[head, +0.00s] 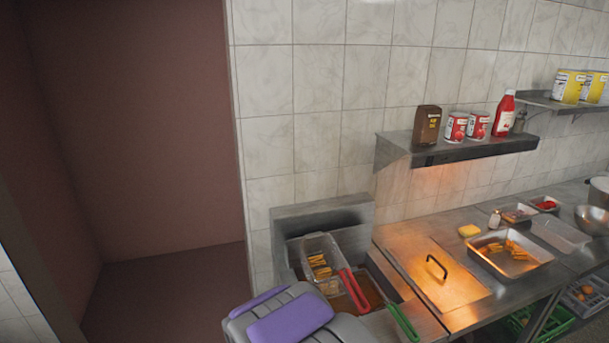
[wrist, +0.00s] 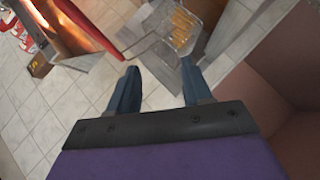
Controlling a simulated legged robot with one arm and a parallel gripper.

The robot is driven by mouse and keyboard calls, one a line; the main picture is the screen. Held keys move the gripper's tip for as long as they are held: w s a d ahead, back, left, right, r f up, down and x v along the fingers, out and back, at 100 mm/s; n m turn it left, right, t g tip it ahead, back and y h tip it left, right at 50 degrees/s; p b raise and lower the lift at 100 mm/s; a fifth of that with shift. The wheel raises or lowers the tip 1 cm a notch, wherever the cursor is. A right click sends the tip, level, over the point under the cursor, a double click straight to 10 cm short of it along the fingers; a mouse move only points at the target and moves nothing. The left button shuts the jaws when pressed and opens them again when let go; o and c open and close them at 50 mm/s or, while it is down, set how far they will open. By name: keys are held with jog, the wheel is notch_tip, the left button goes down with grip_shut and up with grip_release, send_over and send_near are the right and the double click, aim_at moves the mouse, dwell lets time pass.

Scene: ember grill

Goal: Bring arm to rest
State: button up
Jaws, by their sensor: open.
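In the head view my purple and grey arm stands at the bottom, in front of the fryer; the fingers are hidden there. A wire fry basket (head: 321,256) with a red handle (head: 354,291) hangs at the fryer (head: 372,292) with golden pieces in it. In the wrist view the basket (wrist: 181,30) lies beyond the fingertips, apart from them.
A green handle (head: 404,322) sticks out at the fryer's front. To the right are a metal lid (head: 440,285), a tray (head: 530,266) of fried pieces and a yellow sponge (head: 469,230). A shelf (head: 470,149) with cans and bottles hangs above. The brown recess (head: 150,150) at left is empty.

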jog(key=s+a+r+m+g+y+b, duration=0.1)
jog(key=s+r+m+g+y+b, duration=0.15)
jog(key=s, duration=0.45)
jog(key=s+a+r+m+g+y+b, duration=0.1)
jog(key=s+g+y, duration=0.3)
jog(key=s, duration=0.2)
jog(key=s+d+r+m+g+h+b, duration=0.1)
jog(key=s+d, duration=0.5)
jog(key=s, duration=0.7)
jog(key=s+d+r+m+g+h+b, duration=0.1)
jog(key=s+d+g, duration=0.5)
jog(key=s, duration=0.7)
jog(key=r+m, duration=0.1)
jog(key=m, duration=0.1)
jog(key=shift+s+d+m, duration=0.2)
jog(key=shift+d+m, duration=0.15)
jog(key=shift+d, duration=0.05)
jog(key=shift+g, duration=0.25)
